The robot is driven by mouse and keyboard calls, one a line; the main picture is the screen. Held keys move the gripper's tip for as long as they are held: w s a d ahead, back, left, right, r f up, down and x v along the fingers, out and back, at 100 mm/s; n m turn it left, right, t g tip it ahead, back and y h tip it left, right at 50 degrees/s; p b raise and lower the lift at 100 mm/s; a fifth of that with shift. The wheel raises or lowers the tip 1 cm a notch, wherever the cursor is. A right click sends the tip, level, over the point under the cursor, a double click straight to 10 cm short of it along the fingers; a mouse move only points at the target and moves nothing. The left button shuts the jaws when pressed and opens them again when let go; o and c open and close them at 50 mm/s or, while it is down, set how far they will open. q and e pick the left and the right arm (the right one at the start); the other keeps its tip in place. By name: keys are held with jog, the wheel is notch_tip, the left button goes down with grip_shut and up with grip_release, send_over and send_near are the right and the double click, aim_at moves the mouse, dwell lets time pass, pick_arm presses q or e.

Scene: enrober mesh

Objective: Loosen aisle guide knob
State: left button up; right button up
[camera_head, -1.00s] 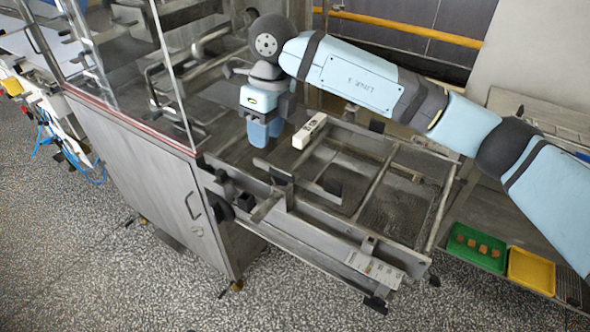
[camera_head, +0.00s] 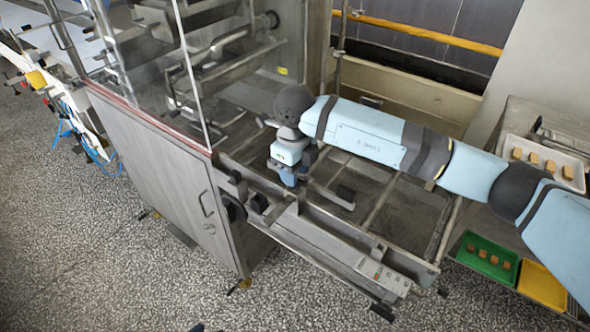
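My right gripper (camera_head: 289,178) is at the end of the pale blue arm that comes in from the right. It points down over the metal conveyor frame, close above its rails. The fingers are small and seen from above, so I cannot tell whether they are open or shut. My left gripper is not in view.
A steel cabinet (camera_head: 160,180) with a clear guard stands left of the frame. A rail with a white scale (camera_head: 385,276) runs along the front. Green (camera_head: 487,257) and yellow (camera_head: 541,286) trays and a white tray (camera_head: 560,158) stand at right. Open floor lies in front.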

jog(key=shift+f, duration=0.4)
grip_shut()
